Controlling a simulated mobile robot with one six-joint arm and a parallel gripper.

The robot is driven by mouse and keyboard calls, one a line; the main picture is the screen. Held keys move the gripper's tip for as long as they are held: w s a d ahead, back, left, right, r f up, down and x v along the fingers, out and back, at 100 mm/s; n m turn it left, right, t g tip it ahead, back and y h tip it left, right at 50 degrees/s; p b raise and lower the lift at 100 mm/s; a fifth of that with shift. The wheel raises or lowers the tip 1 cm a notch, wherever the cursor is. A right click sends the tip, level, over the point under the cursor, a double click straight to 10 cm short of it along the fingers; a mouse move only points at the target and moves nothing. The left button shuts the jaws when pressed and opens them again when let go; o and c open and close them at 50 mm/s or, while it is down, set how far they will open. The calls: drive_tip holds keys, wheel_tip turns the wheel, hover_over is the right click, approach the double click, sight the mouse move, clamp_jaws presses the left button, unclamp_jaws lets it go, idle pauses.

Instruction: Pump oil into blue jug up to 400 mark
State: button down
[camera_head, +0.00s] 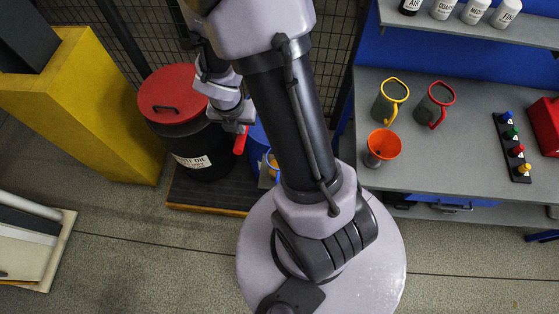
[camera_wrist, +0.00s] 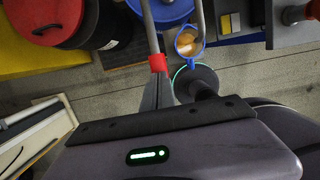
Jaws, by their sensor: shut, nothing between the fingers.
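The blue jug (camera_wrist: 189,53) shows in the wrist view, with its round rim facing the camera and amber oil inside. The level against its marks cannot be read. In the head view the jug is mostly hidden behind my arm. A blue drum (camera_wrist: 170,12) stands beside it, and a pale rod runs down from it to a red grip (camera_wrist: 158,63). The red grip also shows in the head view (camera_head: 240,141). My gripper (camera_head: 238,124) is at the red grip, shut and holding nothing; whether they touch cannot be told.
A black waste oil drum with a red lid (camera_head: 172,92) stands left of my gripper, near a yellow block (camera_head: 85,110). On the grey bench (camera_head: 440,165) are a yellow jug (camera_head: 388,106), a red jug (camera_head: 433,110), an orange funnel (camera_head: 383,145) and a button panel (camera_head: 513,146).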

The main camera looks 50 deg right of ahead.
sight(242, 137)
drive_tip(key=shift+f+b, duration=2.2)
drive_tip(key=shift+f, duration=0.45)
wheel_tip(242, 137, up, 10)
drive_tip(key=p, duration=1)
drive_tip(key=shift+f, duration=0.1)
drive_tip(key=shift+f+b, duration=0.3)
drive_tip(key=shift+f, duration=0.15)
